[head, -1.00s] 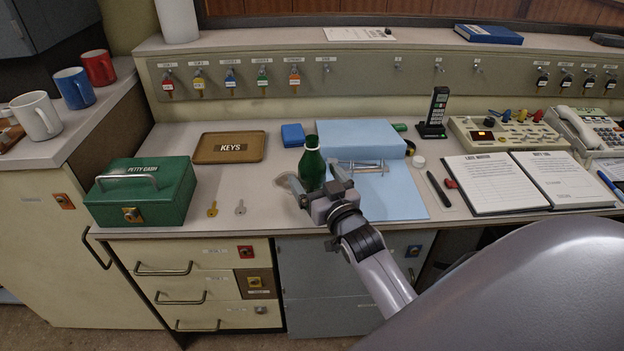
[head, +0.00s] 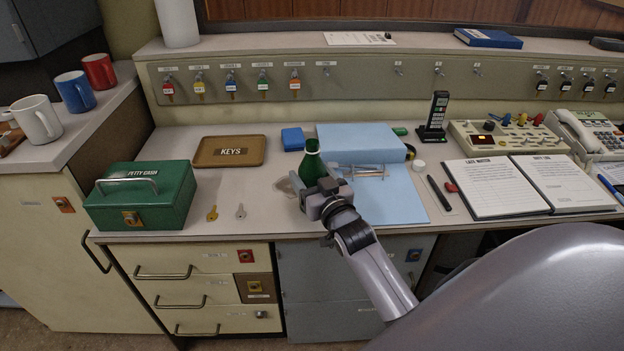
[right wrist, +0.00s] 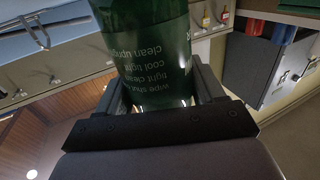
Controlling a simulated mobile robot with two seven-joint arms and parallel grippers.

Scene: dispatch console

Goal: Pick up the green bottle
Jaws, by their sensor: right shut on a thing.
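The green bottle (head: 312,163) stands roughly upright over the counter, near its front edge, left of the blue sheet. My right gripper (head: 314,187) is shut on the bottle, with a finger on each side of it. In the right wrist view the bottle (right wrist: 150,50) fills the space between the fingers, its white printed text upside down. The gripper hides the bottle's lower part in the head view, so I cannot tell whether its base touches the counter. My left gripper does not show.
A green cash box (head: 142,196) and a brown keys tray (head: 230,151) are on the left. A blue folder (head: 360,141) lies behind the bottle. A cordless phone (head: 434,118) and an open logbook (head: 495,187) are on the right. Two small keys lie on the bare counter left of the bottle.

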